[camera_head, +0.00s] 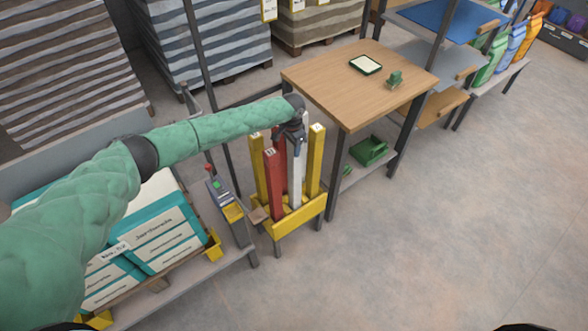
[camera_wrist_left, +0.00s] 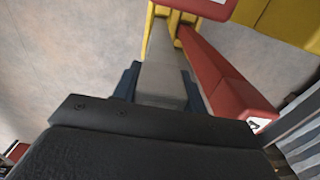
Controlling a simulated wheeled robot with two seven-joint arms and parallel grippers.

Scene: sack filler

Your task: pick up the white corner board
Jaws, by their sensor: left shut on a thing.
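The white corner board (camera_head: 296,178) stands upright in the yellow stand (camera_head: 290,222), among red and yellow boards. My left gripper (camera_head: 297,128) is at the top of the white board, its arm reaching in from the left. In the left wrist view the white board (camera_wrist_left: 162,82) looks pale grey and lies between the blue fingers of the left gripper (camera_wrist_left: 160,85), which are shut on it. Its lower end runs down toward the yellow stand.
A red board (camera_head: 273,182) and yellow boards (camera_head: 316,160) stand close around the white one. A wooden table (camera_head: 335,85) is just right of the stand. A bench with teal and white sacks (camera_head: 160,235) is at left. Floor at right is clear.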

